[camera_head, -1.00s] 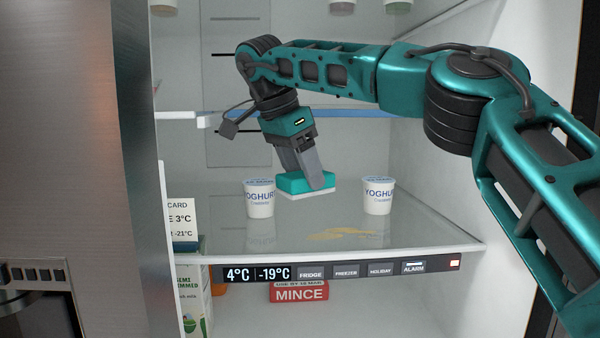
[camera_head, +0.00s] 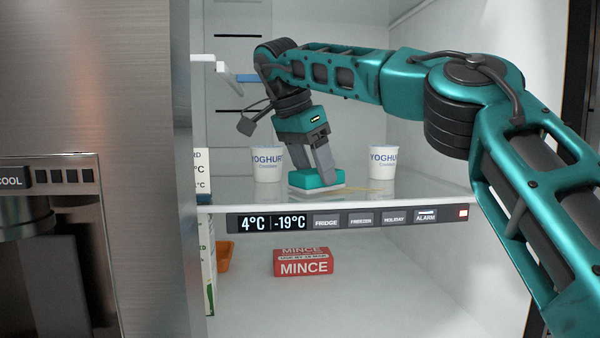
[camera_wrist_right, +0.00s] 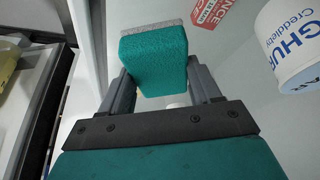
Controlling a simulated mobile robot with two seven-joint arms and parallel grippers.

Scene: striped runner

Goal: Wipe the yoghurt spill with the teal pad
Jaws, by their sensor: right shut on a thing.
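My right gripper (camera_head: 325,166) is shut on the teal pad (camera_head: 314,180), its pale underside facing down, low over the glass fridge shelf (camera_head: 235,198). I cannot tell whether the pad touches the glass. The pad also fills the middle of the right wrist view (camera_wrist_right: 153,62), between the fingers. The yoghurt spill (camera_head: 362,190) shows as a thin yellowish streak on the shelf, just right of the pad; the low angle hides its full extent. My left gripper is not in view.
One yoghurt pot (camera_head: 266,165) stands left of the gripper, another (camera_head: 383,162) to its right. A red mince pack (camera_head: 303,262) and an orange container (camera_head: 224,256) are below the shelf. A control strip (camera_head: 345,220) runs along the shelf's front edge.

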